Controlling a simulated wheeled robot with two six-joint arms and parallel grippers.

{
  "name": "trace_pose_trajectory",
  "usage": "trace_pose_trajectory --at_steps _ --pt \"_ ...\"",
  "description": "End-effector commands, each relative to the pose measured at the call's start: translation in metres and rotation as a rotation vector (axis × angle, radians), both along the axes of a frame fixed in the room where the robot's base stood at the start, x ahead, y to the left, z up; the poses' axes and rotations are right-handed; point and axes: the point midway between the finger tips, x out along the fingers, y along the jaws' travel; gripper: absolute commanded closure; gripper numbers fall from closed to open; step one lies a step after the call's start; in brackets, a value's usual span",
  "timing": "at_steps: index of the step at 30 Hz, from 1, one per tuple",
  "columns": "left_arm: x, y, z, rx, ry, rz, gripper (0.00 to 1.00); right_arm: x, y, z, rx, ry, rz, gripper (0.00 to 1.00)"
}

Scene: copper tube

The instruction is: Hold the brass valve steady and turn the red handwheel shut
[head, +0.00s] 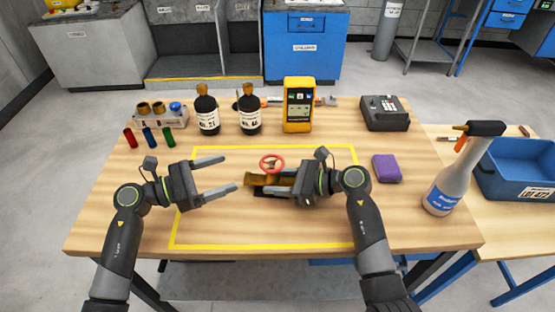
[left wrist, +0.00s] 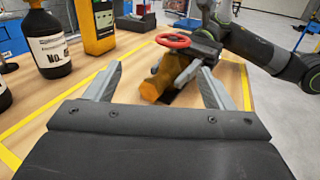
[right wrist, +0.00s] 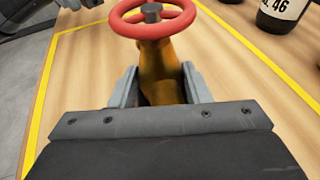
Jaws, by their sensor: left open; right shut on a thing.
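The brass valve (head: 258,181) lies inside the yellow-taped area, with the red handwheel (head: 272,163) on top. The valve also shows in the left wrist view (left wrist: 168,80), with the red handwheel (left wrist: 174,40) above it. My right gripper (head: 285,183) is shut on the valve body from the right; in the right wrist view the brass body (right wrist: 160,72) sits between its fingers, below the red handwheel (right wrist: 152,17). My left gripper (head: 230,174) is open and empty, left of the valve, its fingers pointing toward it but apart from it. The right gripper partly hides the valve.
Two dark bottles (head: 207,115) and a yellow meter (head: 298,105) stand behind the taped area. A purple sponge (head: 387,168) and a spray bottle (head: 452,180) are on the right. Red, blue and green small cylinders (head: 149,137) stand at the left. The taped area's front is clear.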

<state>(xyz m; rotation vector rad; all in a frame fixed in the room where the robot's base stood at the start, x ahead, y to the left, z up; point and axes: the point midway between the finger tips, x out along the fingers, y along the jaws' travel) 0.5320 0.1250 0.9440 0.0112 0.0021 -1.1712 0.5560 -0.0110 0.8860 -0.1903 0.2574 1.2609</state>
Motion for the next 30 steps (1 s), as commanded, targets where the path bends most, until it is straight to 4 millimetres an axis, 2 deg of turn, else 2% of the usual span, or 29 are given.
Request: trace_pose_trajectory --at_steps 3,8,11,21,27,30 --pt "-0.006 -0.018 0.006 -0.009 0.002 -0.034 0.24 0.0 -0.001 -0.003 -0.004 0.004 -0.001 0.7" --pt "-0.005 -0.032 0.008 -0.012 0.003 -0.046 0.24 0.0 -0.001 -0.003 -0.004 0.004 -0.001 0.7" --pt "-0.001 -0.045 0.008 -0.014 0.003 -0.047 0.24 -0.001 -0.001 -0.003 -0.004 0.004 -0.001 0.7" --pt "0.022 -0.107 0.008 -0.014 0.005 -0.046 0.24 -0.001 -0.001 -0.003 -0.004 0.004 -0.001 0.7" --pt "0.031 -0.13 0.007 -0.013 0.005 -0.046 0.24 -0.001 -0.001 -0.003 -0.004 0.004 -0.001 0.7" --pt "0.033 -0.134 0.007 -0.01 0.004 -0.045 0.24 0.0 -0.001 -0.003 -0.004 0.004 -0.001 0.7"
